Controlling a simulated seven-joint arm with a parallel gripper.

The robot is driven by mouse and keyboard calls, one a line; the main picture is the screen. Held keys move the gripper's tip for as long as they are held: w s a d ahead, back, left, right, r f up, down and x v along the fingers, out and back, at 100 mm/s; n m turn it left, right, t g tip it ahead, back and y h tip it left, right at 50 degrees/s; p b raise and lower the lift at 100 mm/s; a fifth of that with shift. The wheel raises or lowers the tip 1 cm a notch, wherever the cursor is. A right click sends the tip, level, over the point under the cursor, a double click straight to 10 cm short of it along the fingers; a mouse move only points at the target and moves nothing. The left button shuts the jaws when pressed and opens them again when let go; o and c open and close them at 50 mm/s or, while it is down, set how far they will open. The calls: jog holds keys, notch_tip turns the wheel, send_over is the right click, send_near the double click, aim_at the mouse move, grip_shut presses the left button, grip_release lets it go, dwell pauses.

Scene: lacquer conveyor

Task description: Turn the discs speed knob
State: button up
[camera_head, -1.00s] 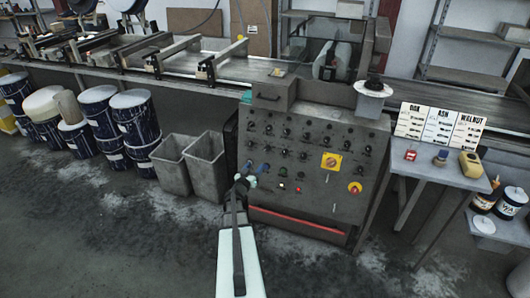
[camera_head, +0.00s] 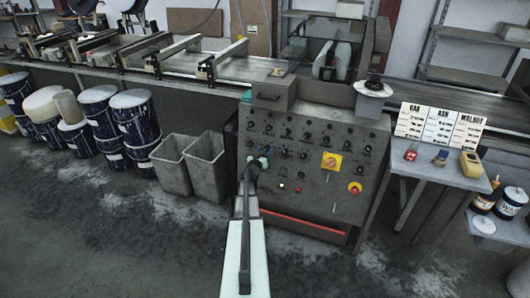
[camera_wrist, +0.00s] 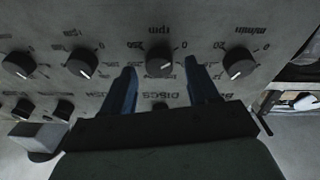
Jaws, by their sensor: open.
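My gripper (camera_head: 263,154) is at the left part of the grey control panel (camera_head: 315,205), its blue fingers pointing at the panel. In the wrist view, the gripper (camera_wrist: 160,68) is open, with one finger on each side of a round black knob (camera_wrist: 160,65) that has a pale pointer line. The panel appears upside down there, with "rpm" on one side of this knob and a "DISCS" label on the other, towards my gripper. The knob lies between the fingertips, with a gap on both sides. I cannot tell how deep the fingers reach around it.
Similar knobs sit close by, one on the right (camera_wrist: 239,63) and one on the left (camera_wrist: 82,64). A yellow-backed switch (camera_head: 330,161) and a red stop button (camera_head: 355,188) are farther right. Grey bins (camera_head: 207,165) stand left of the panel.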

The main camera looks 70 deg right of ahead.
jog(key=shift+d, duration=0.25)
jog(key=shift+c, duration=0.2)
jog(key=c, duration=1)
